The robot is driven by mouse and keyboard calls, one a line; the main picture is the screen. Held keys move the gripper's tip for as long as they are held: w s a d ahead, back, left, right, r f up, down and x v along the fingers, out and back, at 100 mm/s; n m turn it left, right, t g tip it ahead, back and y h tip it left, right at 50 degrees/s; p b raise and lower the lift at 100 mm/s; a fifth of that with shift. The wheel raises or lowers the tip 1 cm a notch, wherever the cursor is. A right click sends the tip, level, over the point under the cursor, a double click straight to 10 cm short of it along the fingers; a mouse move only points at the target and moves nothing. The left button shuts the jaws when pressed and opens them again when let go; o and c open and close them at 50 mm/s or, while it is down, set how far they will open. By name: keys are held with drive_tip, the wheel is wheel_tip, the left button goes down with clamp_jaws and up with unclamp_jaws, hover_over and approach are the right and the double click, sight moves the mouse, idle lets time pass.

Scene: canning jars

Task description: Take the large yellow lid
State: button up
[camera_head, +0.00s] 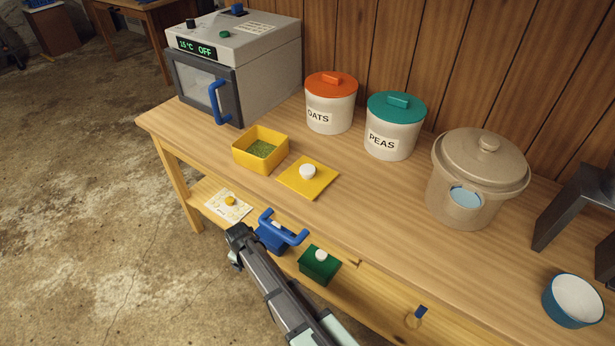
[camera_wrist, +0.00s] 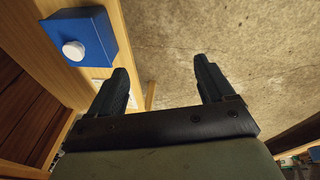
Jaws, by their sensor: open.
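The large yellow lid (camera_head: 321,184) is a flat square plate with a white round knob (camera_head: 307,172). It lies flat on the table, near the front edge, just right of an open yellow box (camera_head: 278,158) with green contents. My gripper (camera_head: 237,236) is below and left of the lid in the head view, beyond the table's front edge. In the wrist view my gripper (camera_wrist: 168,75) has its two dark fingers wide apart with nothing between them. The yellow lid is not seen in the wrist view.
A blue box (camera_wrist: 82,30) with a white knob is left of my fingers; it also shows below the tabletop (camera_head: 272,242), beside a green box (camera_head: 315,268). OATS (camera_head: 330,112) and PEAS (camera_head: 392,135) jars, a beige pot (camera_head: 455,195) and an oven (camera_head: 260,75) stand behind.

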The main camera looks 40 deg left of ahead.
drive_tip(key=s+a+r+n+h, duration=0.1)
drive_tip(key=s+a+r+n, duration=0.15)
drive_tip(key=r, duration=1.55)
drive_tip(key=s+a+r+n, duration=0.1)
drive_tip(key=s+a+r, duration=0.2)
drive_tip(key=r, duration=1.6)
drive_tip(key=w+d+r+m, duration=0.2)
drive_tip(key=w+d, duration=0.3)
drive_tip(key=w, duration=0.5)
drive_tip(key=w+d+r+m+g+h, duration=0.15)
drive_tip(key=w+d, duration=0.25)
drive_tip(key=w, duration=0.5)
drive_tip(key=w+d+r+m, duration=0.25)
drive_tip(key=w+d, duration=0.25)
drive_tip(key=w, duration=0.5)
hover_over(306, 168)
drive_tip(key=f, duration=0.8)
drive_tip(key=shift+a+f, duration=0.15)
drive_tip(key=shift+a, duration=0.05)
drive_tip(key=shift+d+f, duration=0.15)
drive_tip(key=shift+f, duration=1.15)
drive_tip(key=shift+d+f, duration=0.15)
drive_tip(key=shift+f, duration=1.15)
drive_tip(key=c, duration=1.2)
